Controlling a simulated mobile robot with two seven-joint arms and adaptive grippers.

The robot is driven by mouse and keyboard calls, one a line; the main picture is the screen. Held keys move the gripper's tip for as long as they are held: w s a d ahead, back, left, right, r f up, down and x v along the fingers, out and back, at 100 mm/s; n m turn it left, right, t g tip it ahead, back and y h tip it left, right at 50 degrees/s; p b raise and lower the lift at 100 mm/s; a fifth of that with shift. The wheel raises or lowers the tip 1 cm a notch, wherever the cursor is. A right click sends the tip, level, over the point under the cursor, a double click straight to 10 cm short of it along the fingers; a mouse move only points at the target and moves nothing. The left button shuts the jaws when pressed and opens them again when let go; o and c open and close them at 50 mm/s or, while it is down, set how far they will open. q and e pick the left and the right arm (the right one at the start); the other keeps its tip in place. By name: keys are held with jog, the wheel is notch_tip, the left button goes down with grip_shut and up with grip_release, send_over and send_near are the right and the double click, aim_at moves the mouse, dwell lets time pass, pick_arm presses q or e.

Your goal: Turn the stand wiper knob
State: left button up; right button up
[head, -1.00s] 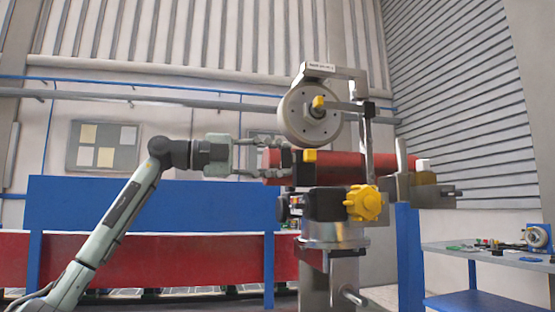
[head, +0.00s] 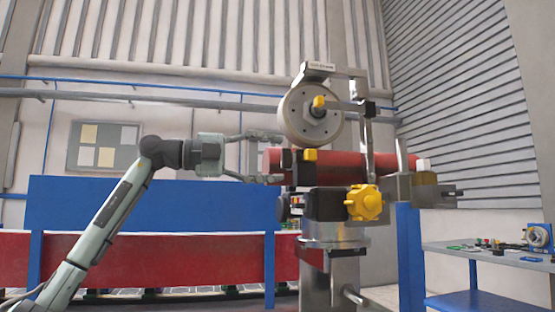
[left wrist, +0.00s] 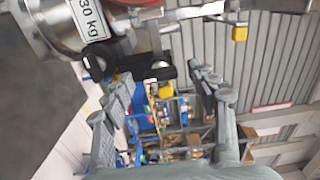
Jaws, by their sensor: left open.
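A steel stand (head: 335,240) carries a yellow lobed knob (head: 364,203) on its front and a small dark knob (head: 284,208) on its left side. I cannot tell which is the wiper knob. A red cylinder (head: 350,165) lies across the stand, below a pale wheel (head: 308,113) with a yellow knob (head: 319,102). My left gripper (head: 270,158) is open at the cylinder's left end, with its fingers apart and nothing visibly held. In the left wrist view its fingers (left wrist: 155,88) are spread below a black part (left wrist: 150,72). My right gripper is not in view.
A blue and red barrier (head: 150,215) runs behind the arm and stand. A board with papers (head: 103,146) hangs on the back wall. The space left of the stand is free around my arm.

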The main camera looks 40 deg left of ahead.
pick_arm(q)
jog(key=v, duration=1)
jog(key=shift+a, duration=0.25)
jog(key=shift+s+d, duration=0.1)
jog(key=shift+s, duration=0.05)
